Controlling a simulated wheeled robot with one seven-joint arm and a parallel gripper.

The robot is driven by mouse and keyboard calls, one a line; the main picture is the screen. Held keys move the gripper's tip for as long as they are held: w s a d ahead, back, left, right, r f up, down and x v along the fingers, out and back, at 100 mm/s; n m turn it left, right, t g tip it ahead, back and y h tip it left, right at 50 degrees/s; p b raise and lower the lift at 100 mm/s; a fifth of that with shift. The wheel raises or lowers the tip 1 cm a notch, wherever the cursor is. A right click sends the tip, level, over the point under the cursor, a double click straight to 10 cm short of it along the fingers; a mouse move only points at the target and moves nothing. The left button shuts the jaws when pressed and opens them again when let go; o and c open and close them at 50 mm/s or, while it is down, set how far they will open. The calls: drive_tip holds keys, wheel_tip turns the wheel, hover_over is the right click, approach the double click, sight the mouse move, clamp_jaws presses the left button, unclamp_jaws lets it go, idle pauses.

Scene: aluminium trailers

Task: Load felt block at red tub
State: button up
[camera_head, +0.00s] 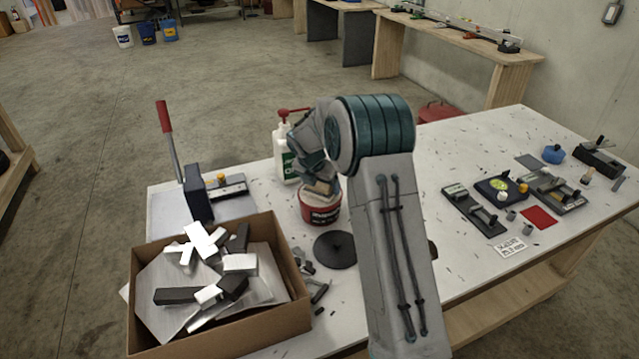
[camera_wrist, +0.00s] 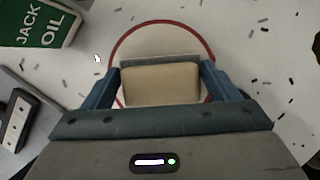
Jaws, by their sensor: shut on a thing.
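The red tub (camera_head: 321,212) stands on the white table in the head view, left of my forearm. In the wrist view its round red rim (camera_wrist: 122,40) encircles a pale interior. My gripper (camera_wrist: 160,86) is shut on the felt block (camera_wrist: 160,84), a tan block with a grey strip along its far edge. The block lies across the tub's opening as seen from the wrist, and covers much of the inside. In the head view my gripper (camera_head: 322,186) is at the tub's mouth; how deep the block sits there I cannot tell.
A jack oil bottle (camera_head: 287,158) stands close behind the tub. A black disc (camera_head: 335,249) lies in front of it. A cardboard box (camera_head: 225,340) of metal offcuts is at front left, near a red-handled lever tool (camera_head: 196,196). Several tools and a red mat (camera_head: 539,217) lie right.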

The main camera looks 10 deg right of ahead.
wheel_tip(320, 180, up, 7)
drive_tip(key=p, duration=0.6)
drive_tip(key=shift+a, duration=0.1)
idle(0.7)
